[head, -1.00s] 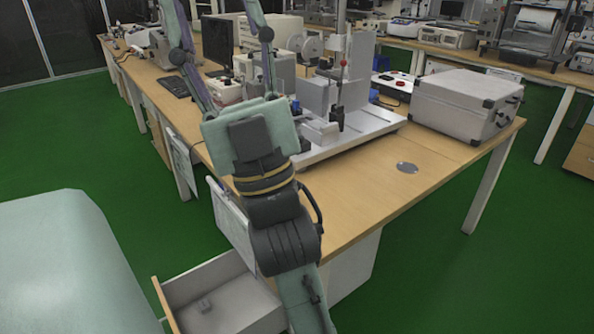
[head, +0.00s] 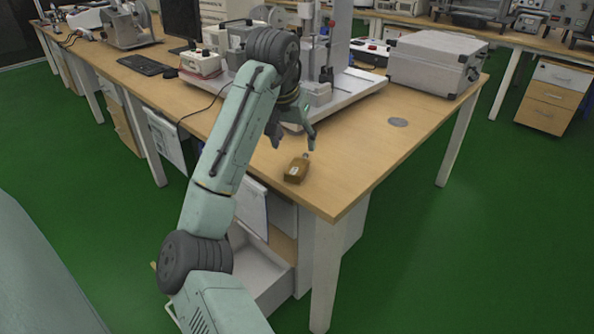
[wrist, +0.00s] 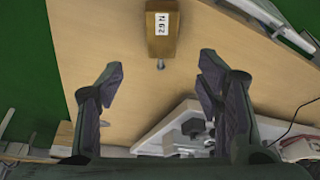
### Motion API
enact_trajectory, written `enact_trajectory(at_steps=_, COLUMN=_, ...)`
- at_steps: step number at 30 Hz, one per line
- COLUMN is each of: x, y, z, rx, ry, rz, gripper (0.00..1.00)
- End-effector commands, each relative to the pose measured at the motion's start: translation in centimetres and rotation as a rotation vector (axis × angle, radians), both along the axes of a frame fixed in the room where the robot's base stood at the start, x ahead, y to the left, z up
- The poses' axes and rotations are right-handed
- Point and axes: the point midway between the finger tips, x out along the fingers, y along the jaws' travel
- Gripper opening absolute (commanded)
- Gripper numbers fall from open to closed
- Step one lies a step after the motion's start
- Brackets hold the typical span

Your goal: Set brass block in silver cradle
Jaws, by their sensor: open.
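The brass block (head: 297,169), with a small metal stud and a white label, lies on the wooden table near its front edge. In the wrist view the block (wrist: 161,40) shows its label "N 62", with its stud end facing my gripper (wrist: 160,72). My gripper (head: 293,140) is open and empty above the table, just behind the block in the head view, and apart from it. The silver cradle cannot be made out for sure. It may be among the silver parts (head: 317,95) on the test rig's white base (head: 362,97), partly hidden by my arm.
The tabletop (head: 355,150) right of the block is clear. An open drawer (head: 262,270) sits below the front edge. The rig's column (head: 340,40) rises behind my gripper.

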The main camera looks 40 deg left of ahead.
Motion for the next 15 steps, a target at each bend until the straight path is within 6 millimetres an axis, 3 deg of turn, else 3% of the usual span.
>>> enact_trajectory(at_steps=3, x=0.7, y=0.2, z=-1.9, rx=-0.002, ry=-0.002, rz=-0.001, gripper=0.6)
enact_trajectory(at_steps=15, x=1.6, y=0.8, z=-5.9, rx=0.001, ry=-0.004, rz=0.001, gripper=0.6)
